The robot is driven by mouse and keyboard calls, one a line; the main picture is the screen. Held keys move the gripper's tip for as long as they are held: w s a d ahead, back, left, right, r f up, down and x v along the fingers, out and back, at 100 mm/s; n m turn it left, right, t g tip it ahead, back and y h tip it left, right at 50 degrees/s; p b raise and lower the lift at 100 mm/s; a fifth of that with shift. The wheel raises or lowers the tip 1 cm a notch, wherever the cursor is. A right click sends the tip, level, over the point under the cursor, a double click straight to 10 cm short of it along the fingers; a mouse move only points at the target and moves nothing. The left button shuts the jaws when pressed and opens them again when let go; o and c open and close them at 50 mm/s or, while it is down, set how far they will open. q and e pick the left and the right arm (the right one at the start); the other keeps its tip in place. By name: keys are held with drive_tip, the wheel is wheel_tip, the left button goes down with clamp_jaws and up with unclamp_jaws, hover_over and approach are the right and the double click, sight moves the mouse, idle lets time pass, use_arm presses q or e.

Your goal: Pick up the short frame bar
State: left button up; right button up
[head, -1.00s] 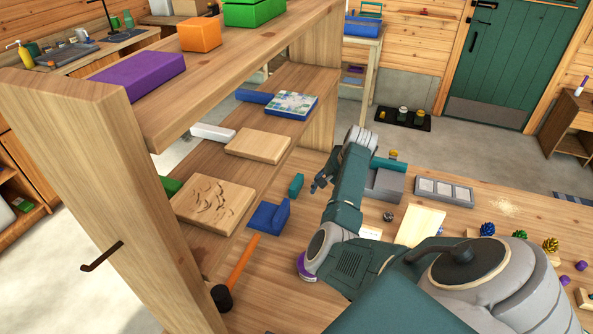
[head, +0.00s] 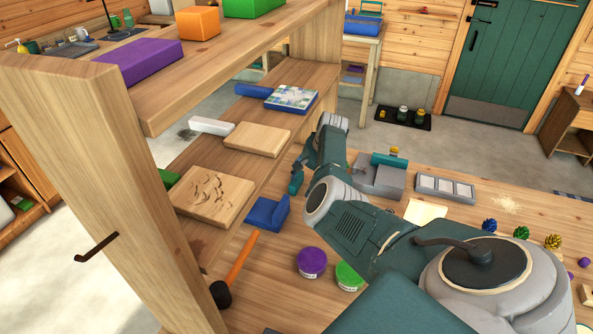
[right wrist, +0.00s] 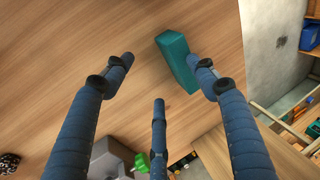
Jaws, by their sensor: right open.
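A short teal bar (head: 296,182), which looks like the short frame bar, is on the wooden table beside the shelf. In the right wrist view the teal bar (right wrist: 178,62) lies near the tip of the right-hand finger, inside the open span. My right gripper (head: 305,163) is open and empty, right at the bar in the head view; its fingers also show in the right wrist view (right wrist: 160,72). Whether a finger touches the bar, I cannot tell. My left gripper is not in view.
The wooden shelf (head: 75,95) stands close on the left, with carved boards on it. A blue bracket (head: 266,213), a hammer (head: 240,262), a purple tub (head: 312,262) and a green tub (head: 348,275) are nearby.

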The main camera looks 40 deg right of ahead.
sight(300, 179)
drive_tip(key=w+b, duration=0.1)
drive_tip(key=w, duration=0.2)
drive_tip(key=shift+f, duration=0.6)
drive_tip(key=shift+f+b, duration=0.25)
drive_tip(key=shift+b, duration=0.15)
drive_tip(key=c, duration=1.4)
